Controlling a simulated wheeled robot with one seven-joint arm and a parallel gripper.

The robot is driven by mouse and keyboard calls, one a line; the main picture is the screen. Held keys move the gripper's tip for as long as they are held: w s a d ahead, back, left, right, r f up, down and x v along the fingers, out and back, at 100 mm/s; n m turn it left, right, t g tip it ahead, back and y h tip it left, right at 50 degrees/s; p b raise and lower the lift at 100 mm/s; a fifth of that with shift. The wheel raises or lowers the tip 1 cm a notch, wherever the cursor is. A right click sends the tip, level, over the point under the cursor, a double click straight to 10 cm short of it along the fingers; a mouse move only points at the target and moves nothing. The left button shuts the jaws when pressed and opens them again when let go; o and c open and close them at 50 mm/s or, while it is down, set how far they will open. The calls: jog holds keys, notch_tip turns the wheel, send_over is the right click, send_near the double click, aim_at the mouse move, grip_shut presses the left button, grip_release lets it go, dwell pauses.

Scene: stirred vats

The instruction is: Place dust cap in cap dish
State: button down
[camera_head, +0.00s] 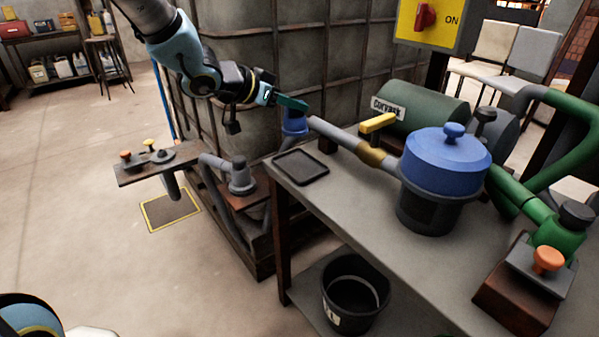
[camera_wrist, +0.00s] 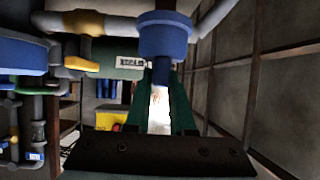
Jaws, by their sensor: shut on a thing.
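The blue dust cap (camera_head: 294,121) is at the end of the grey pipe, at the table's back left corner. Whether it still touches the pipe, I cannot tell. My gripper (camera_head: 291,103) reaches it from above left, its green fingers shut on the cap's narrow stem. In the wrist view the cap (camera_wrist: 164,36) fills the top middle, with its stem between the fingertips of my gripper (camera_wrist: 162,75). The cap dish seems to be the shallow dark tray (camera_head: 301,178) on the table, just below the cap in the picture; it looks empty.
The grey pipe (camera_head: 340,136) with a yellow-handled valve (camera_head: 378,123) runs to a blue-lidded vessel (camera_head: 447,160). A caged tank (camera_head: 325,60) stands close behind the cap. A black bucket (camera_head: 355,295) sits under the table (camera_head: 370,215). The table front is clear.

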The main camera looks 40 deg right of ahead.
aim_at(294, 124)
jog(key=shift+s+d+f+b, duration=0.3)
jog(key=shift+s+f+b, duration=0.1)
jog(key=shift+s, duration=0.3)
notch_tip(294, 124, down, 4)
jog(key=shift+f+b, duration=0.15)
jog(key=shift+b, duration=0.6)
jog(key=shift+f+b, duration=0.55)
jog(key=shift+f, duration=1.55)
jog(key=shift+f, duration=0.1)
jog(key=c, duration=0.8)
grip_release()
jog(key=shift+o, duration=0.2)
